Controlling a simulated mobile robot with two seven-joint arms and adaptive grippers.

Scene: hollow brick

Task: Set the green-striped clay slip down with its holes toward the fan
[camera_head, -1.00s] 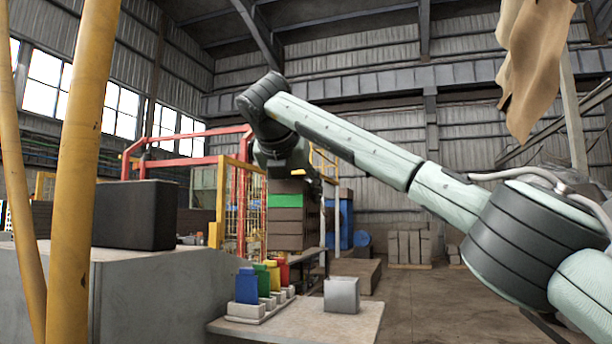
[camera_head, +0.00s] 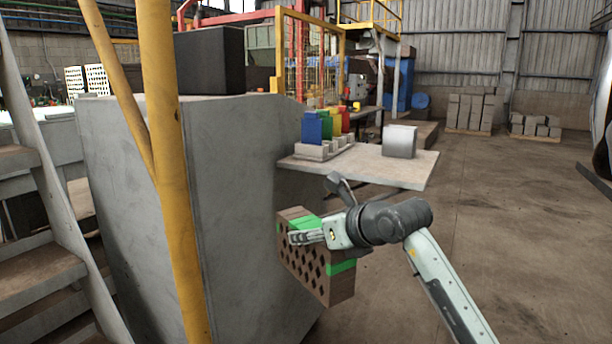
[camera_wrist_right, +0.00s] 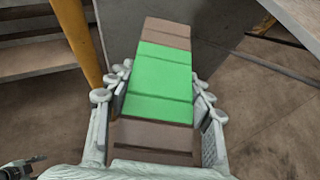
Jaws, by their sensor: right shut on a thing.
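The clay slip (camera_head: 320,262) is a brown brick with green stripes, held in the air in front of the grey block. Its face with rows of dark holes points toward the head camera and somewhat down. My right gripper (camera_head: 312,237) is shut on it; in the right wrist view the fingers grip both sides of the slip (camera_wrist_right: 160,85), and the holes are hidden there. A blue round thing (camera_head: 421,101) at the back may be the fan; I cannot tell. A small pale and dark part (camera_wrist_right: 22,166) at the wrist view's lower left may be my left gripper.
A pale tabletop (camera_head: 370,172) beyond the slip bears a grey cube (camera_head: 399,141) and a rack with coloured blocks (camera_head: 312,127). Its front right is bare. A large grey block (camera_head: 240,200), yellow posts (camera_head: 165,150) and stairs (camera_head: 40,270) stand left. Open floor lies right.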

